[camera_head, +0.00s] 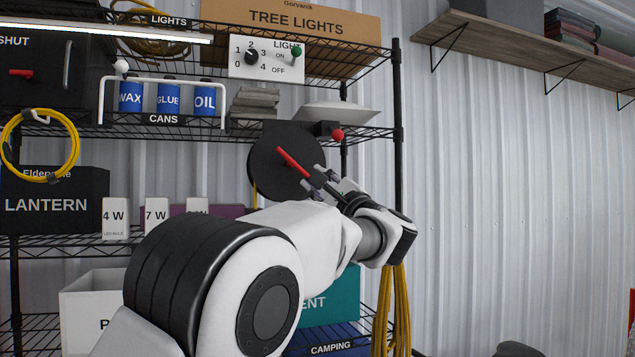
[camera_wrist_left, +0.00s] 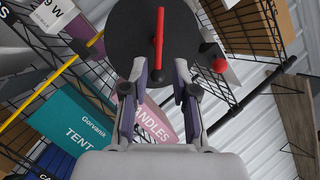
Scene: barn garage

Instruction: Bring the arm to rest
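My left arm reaches in from the lower left of the head view, and its gripper (camera_head: 325,185) is in front of a black round disc (camera_head: 265,160). A red bar handle (camera_head: 292,160) lies slanted across the disc. In the left wrist view the gripper (camera_wrist_left: 160,78) is open, with a clear gap between its fingers. The red bar (camera_wrist_left: 158,38) stands beyond the fingertips, its lower end near the gap, and the fingers are not closed on it. The disc (camera_wrist_left: 130,35) fills the top middle there. My right gripper is not in view.
A wire shelf holds blue cans (camera_head: 168,98), a switch panel (camera_head: 266,57), a lantern box (camera_head: 52,205) and a teal tent box (camera_head: 335,290). A red knob (camera_head: 337,135) is right of the disc. Yellow cord (camera_head: 392,305) hangs below the wrist. The wall at right has free room before it.

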